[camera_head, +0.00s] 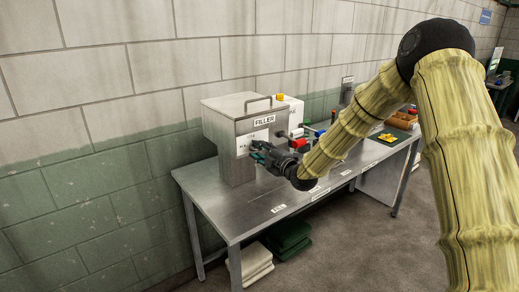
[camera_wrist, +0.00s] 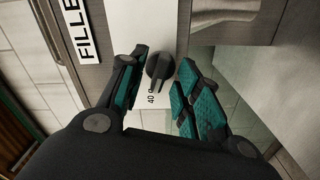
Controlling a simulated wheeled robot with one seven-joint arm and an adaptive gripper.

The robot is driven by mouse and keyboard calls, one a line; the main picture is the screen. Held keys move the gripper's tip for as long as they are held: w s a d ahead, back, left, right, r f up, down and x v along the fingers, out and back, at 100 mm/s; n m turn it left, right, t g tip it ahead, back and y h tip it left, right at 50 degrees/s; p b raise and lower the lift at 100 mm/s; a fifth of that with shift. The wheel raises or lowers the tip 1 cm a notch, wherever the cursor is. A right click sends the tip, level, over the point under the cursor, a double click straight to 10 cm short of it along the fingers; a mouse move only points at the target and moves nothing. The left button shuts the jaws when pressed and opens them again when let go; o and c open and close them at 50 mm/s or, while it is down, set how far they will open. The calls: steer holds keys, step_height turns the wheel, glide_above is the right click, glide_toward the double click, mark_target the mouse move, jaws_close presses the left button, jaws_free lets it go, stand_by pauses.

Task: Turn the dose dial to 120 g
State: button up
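The filler (camera_head: 236,128) is a grey metal box with a top handle and a FILLER label, standing on a steel table. Its dose dial (camera_wrist: 160,68) is a small black knob on a white panel (camera_wrist: 150,22). The mark "40 g" shows beside the knob in the wrist view; other marks are hidden or out of view. My gripper (camera_wrist: 165,60) is open, with one teal-padded finger on each side of the knob. I see a gap on both sides; contact is not visible. In the head view my gripper (camera_head: 262,152) is at the filler's front and covers the dial.
The steel table (camera_head: 236,213) runs along a block wall. To the right of the filler are red and blue parts, orange boxes (camera_head: 402,119) and a dark mat with yellow pieces (camera_head: 387,137). The table's near end is clear.

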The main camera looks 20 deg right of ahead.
steer(key=shift+w, duration=0.1)
jaws_close()
steer(key=shift+f, duration=0.1)
stand_by(0.3)
steer(key=shift+m+b, duration=4.1)
steer(key=shift+m, duration=1.8)
steer(key=shift+r, duration=0.2)
